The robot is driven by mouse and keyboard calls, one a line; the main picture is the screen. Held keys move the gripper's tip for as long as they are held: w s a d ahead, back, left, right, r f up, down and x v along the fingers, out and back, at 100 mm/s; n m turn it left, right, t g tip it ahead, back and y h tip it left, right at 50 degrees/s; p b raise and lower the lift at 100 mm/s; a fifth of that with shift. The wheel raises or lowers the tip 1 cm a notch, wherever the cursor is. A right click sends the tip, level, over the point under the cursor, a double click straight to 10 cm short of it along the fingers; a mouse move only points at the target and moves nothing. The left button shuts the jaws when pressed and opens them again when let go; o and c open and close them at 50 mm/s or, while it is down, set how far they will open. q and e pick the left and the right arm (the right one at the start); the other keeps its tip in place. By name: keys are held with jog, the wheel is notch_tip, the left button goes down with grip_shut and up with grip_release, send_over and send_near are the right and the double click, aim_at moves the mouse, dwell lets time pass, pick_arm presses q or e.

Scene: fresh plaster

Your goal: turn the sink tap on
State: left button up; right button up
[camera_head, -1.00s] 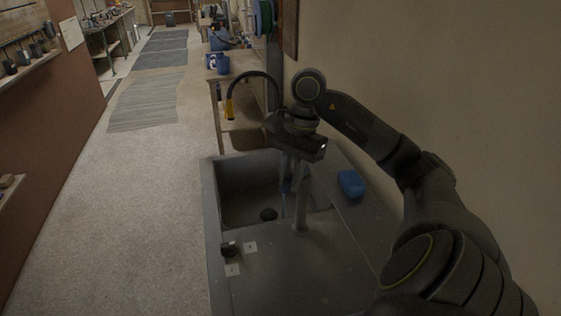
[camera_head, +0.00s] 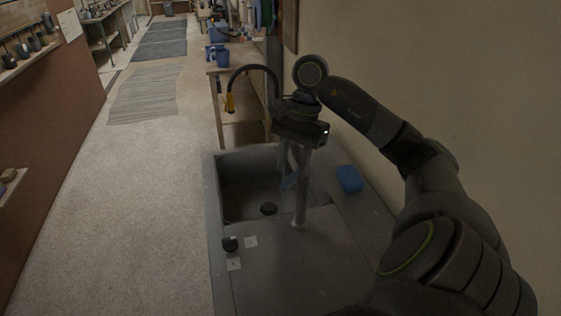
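The grey sink (camera_head: 226,165) is set in a dark counter below me. A grey upright tap post (camera_head: 300,205) stands at its right side. My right gripper (camera_head: 290,172) points down beside the post, above the sink. A small bluish piece shows at its fingertips; I cannot tell whether it is a tap lever or touched. The finger gap is too dark to judge. My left gripper is out of view.
A blue block (camera_head: 349,178) lies right of the post, near the wall. The floor at left is clear.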

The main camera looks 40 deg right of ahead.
jog(key=p+v, duration=0.7)
jog(key=v, duration=0.2)
jog(key=shift+r, duration=0.15)
